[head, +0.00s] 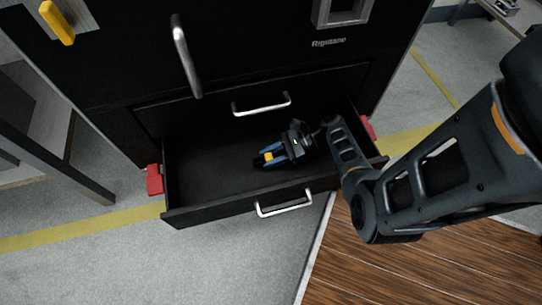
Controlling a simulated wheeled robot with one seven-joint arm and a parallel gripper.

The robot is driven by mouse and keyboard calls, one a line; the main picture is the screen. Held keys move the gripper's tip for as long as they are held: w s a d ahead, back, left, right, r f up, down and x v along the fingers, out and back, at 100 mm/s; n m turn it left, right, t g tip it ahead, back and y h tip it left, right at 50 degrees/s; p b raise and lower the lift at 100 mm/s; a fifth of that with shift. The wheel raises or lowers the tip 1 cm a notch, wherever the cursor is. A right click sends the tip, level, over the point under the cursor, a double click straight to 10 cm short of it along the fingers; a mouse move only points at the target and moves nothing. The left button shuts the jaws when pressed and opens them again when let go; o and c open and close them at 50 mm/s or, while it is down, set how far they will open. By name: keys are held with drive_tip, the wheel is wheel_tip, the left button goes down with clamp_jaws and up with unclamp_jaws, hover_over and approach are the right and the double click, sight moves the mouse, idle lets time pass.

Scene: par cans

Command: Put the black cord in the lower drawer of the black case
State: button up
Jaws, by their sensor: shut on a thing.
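The black case (110,65) stands at the back of the head view. Its lower drawer (230,208) is pulled out, with a silver handle on its front. My gripper (262,160) reaches in from the right, over the inside of the open drawer. Its blue fingers are shut, with a small yellow patch between them. The black cord is hard to make out against the dark drawer and gripper. I cannot tell whether the gripper touches the drawer floor.
A shut drawer with a silver handle (262,105) is just above the open one. Red blocks (154,180) sit at both sides of the open drawer. A yellow handle (57,22) is at upper left. Wooden flooring (400,275) lies at lower right; grey floor is clear in front.

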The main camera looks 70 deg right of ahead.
drive_tip(key=o, duration=1.1)
drive_tip(key=shift+f, duration=0.1)
drive_tip(key=p+v, duration=0.4)
drive_tip(key=v, duration=0.6)
drive_tip(key=shift+s+d+r, duration=0.1)
drive_tip(key=shift+d+r, duration=0.05)
drive_tip(key=shift+r, duration=0.15)
drive_tip(key=shift+s+d+r, duration=0.15)
drive_tip(key=shift+s+d, duration=0.3)
drive_tip(key=shift+s, duration=0.15)
